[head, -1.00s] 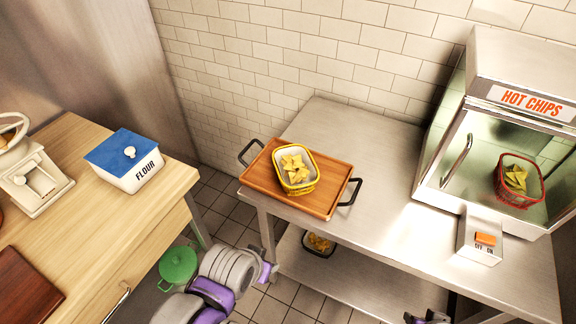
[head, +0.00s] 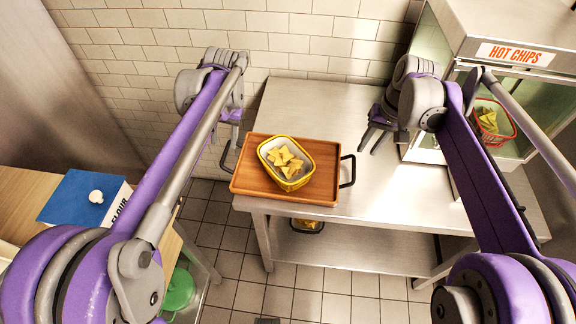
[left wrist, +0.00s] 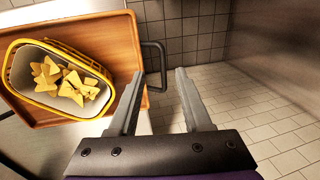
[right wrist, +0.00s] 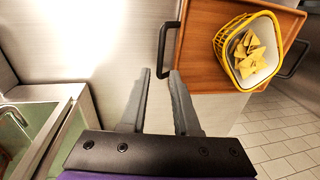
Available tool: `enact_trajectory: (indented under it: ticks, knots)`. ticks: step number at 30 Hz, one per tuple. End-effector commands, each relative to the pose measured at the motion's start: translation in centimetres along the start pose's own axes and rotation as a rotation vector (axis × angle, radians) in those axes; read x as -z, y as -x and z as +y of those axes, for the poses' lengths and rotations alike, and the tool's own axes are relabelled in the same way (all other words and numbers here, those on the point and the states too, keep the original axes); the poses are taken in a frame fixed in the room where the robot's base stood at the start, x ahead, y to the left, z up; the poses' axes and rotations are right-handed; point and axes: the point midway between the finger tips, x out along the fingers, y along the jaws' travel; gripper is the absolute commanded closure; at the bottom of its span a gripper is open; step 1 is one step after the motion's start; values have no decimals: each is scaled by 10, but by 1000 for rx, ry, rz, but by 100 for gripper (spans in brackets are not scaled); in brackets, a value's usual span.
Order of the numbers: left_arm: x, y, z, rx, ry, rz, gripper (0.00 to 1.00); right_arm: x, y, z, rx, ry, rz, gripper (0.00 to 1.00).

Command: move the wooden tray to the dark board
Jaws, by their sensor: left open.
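The wooden tray (head: 250,167) lies on the steel table, with a black handle at each end. A yellow basket of chips (head: 287,163) stands on it. My left gripper (head: 231,140) is open above the tray's left handle (head: 226,158); in the left wrist view that handle (left wrist: 161,62) lies just beyond the parted fingertips (left wrist: 160,76). My right gripper (head: 369,138) is open near the right handle (head: 348,170), seen just beyond its fingertips (right wrist: 160,73) in the right wrist view. Neither gripper visibly holds anything. The dark board is not in view now.
The steel table (head: 300,105) has free room behind the tray. A hot chips cabinet (head: 515,55) with a red basket (head: 492,122) stands at right. A flour box (head: 82,197) sits on the wooden counter at left. A tiled wall stands behind.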

Motion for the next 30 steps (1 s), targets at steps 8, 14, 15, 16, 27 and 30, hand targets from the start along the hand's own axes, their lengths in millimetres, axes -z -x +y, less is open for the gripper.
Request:
enact_trajectory:
  ticks: [8, 14, 15, 16, 27, 30]
  knots:
    - [13, -2, -2, 13, -5, -28, 51, 13, -2, -1, 11, -6, -27, 70]
    - [13, -3, -2, 12, -4, -26, 51, 13, -2, -1, 11, -6, -26, 70]
    - [13, -4, -2, 12, -4, -26, 51, 13, -3, -1, 11, -5, -26, 70]
    - [13, -5, -2, 12, -4, -26, 51, 13, -5, -1, 11, -5, -26, 70]
    - [11, -60, -3, 12, -2, -25, 51, 11, -60, -2, 10, -4, -25, 70]
    - [11, -78, -3, 12, -3, -25, 51, 11, -78, -2, 10, -5, -25, 70]
